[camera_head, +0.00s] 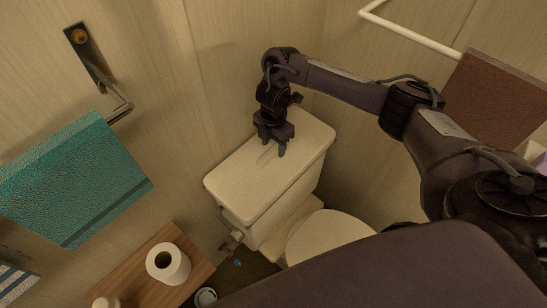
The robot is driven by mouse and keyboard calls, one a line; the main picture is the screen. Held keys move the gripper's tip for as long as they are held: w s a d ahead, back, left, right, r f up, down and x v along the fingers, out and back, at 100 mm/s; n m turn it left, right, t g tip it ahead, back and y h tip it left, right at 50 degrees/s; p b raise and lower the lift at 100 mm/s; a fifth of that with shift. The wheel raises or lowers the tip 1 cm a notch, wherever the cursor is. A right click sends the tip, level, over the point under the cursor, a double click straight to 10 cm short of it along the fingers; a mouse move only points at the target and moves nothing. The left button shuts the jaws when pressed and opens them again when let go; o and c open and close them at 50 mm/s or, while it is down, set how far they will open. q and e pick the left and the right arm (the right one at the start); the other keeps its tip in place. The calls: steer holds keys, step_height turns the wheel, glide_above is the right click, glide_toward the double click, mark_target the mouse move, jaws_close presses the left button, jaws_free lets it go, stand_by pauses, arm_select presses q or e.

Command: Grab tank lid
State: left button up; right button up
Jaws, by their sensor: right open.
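The tank lid (236,184) is a cream, rounded rectangular cover lying flat on the toilet tank (291,201). A raised bar-shaped handle (267,155) sits near the middle of its top. My right gripper (272,150) points down over the lid with its fingers apart, at the handle's upper right end. The fingertips are close to the lid; I cannot tell whether they touch it or the handle. My left gripper does not show in this view.
The closed toilet seat (325,238) is in front of the tank. A wooden stand (136,268) with a paper roll (168,263) is at lower left. A teal towel (73,180), a brown towel (497,100) and a white rail (410,34) are on the walls.

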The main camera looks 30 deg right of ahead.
steer(key=shift+f, duration=0.6)
jaws_close()
steer(key=shift+w+r, duration=0.1)
steer(key=shift+r, duration=0.05)
